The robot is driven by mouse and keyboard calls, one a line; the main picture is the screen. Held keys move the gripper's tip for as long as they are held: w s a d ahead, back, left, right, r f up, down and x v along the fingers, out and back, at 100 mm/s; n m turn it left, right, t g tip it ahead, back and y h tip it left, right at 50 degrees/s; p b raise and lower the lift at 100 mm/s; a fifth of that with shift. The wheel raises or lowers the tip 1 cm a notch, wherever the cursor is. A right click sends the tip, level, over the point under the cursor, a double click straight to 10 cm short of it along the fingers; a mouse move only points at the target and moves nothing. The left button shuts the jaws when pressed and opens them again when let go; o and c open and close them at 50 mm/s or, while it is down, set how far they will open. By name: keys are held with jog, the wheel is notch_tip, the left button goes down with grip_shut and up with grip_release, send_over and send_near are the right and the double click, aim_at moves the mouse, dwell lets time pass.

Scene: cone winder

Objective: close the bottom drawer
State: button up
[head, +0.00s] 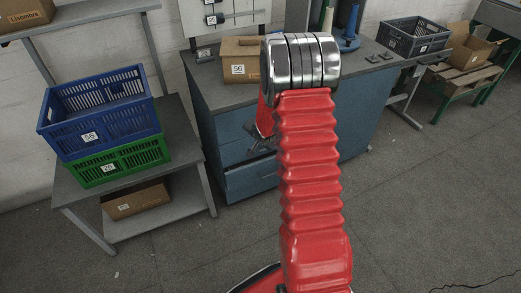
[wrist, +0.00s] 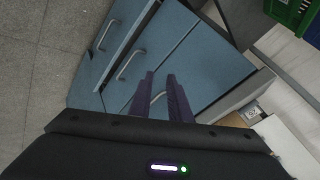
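The blue cabinet has a stack of drawers with bar handles. In the head view its bottom drawer (head: 250,179) stands out from the drawer fronts above it. The wrist view is turned on its side, with the floor at left, and the bottom drawer (wrist: 118,28) is the leftmost front there. My gripper (wrist: 160,74) has two dark purple fingers, apart and with nothing seen between them. In the wrist view they overlap the upper drawer front (wrist: 205,60), near its handle; contact cannot be told. In the head view my arm hides much of the gripper and the cabinet front.
A grey table (head: 187,140) with blue (head: 100,112) and green (head: 120,162) crates stands left of the cabinet. A cardboard box (head: 239,48) sits on the worktop. A dark crate (head: 413,37) and a low wooden bench (head: 462,82) stand at right. The floor in front is clear.

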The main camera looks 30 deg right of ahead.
jog(key=s+a+r+n, duration=0.2)
jog(key=s+a+r, duration=0.25)
jog(key=r, duration=0.35)
jog(key=s+a+r+n+g, duration=0.1)
jog(key=s+a+r+n, duration=0.1)
jog(key=s+a+r, duration=0.4)
jog(key=s+a+r+n, duration=0.2)
jog(key=a+r+n, duration=0.1)
jog(key=r, duration=0.6)
jog(key=s+a+r+n, duration=0.2)
jog(key=s+a, duration=0.2)
jog(key=s, duration=0.3)
jog(key=s+a+r+n+g+y, duration=0.1)
jog(key=s+a+r+n, duration=0.1)
jog(key=s+a, duration=0.2)
jog(key=s+a+r+n+y, duration=0.1)
jog(key=s+a, duration=0.3)
jog(key=s, duration=0.6)
jog(key=shift+s+a+r+n, duration=0.15)
jog(key=shift+s+r+n, duration=0.35)
jog(key=shift+n, duration=0.4)
jog(key=shift+r, duration=0.1)
